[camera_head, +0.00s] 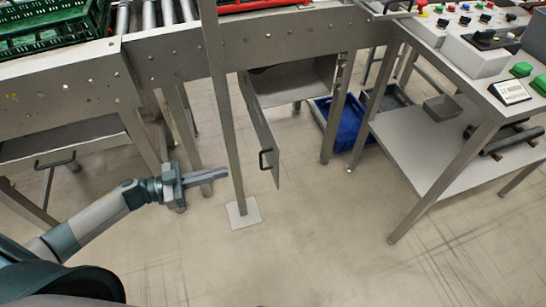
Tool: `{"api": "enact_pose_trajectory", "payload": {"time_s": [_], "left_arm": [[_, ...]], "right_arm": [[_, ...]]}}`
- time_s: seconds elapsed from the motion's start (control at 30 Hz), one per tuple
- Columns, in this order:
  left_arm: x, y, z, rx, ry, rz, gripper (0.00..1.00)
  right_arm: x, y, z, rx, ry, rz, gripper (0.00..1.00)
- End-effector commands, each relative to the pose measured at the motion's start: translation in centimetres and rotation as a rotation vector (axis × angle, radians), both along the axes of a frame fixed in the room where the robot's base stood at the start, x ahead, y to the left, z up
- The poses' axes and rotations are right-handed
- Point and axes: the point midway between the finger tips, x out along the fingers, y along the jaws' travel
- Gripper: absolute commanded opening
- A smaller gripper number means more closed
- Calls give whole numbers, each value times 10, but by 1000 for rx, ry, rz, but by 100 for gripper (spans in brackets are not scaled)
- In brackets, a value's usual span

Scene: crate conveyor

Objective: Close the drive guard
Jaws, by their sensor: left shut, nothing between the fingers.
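The drive guard (263,130) is a grey metal door with a dark handle (265,159). It hangs swung open below the conveyor, its handle edge pointing toward me. The drive housing (295,82) behind it is open at the front, with its inside partly in shadow. My left gripper (226,174) is shut and empty. In the picture it is left of the guard's handle and apart from it, with a steel post between them. My right gripper is not in view.
The upright post (226,120) stands on a floor plate (243,213). Blue and grey bins (347,128) lie under the conveyor. A control bench (420,150) stands at the right. The front floor is clear.

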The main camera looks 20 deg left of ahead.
Motion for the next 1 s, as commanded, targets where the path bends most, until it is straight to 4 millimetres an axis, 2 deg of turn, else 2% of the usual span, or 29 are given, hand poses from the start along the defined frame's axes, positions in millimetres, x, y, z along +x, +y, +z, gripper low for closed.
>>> {"api": "enact_pose_trajectory", "payload": {"time_s": [0.37,0.57,0.8,1.0], "left_arm": [[1,-1,1,-1,-1,0,0],[8,-10,2,-1,-2,2,0],[25,-37,3,-3,-2,2,0],[45,-66,3,-3,-2,2,0]], "right_arm": [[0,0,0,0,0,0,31],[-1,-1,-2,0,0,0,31],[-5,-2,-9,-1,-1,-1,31],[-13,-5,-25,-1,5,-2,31]]}}
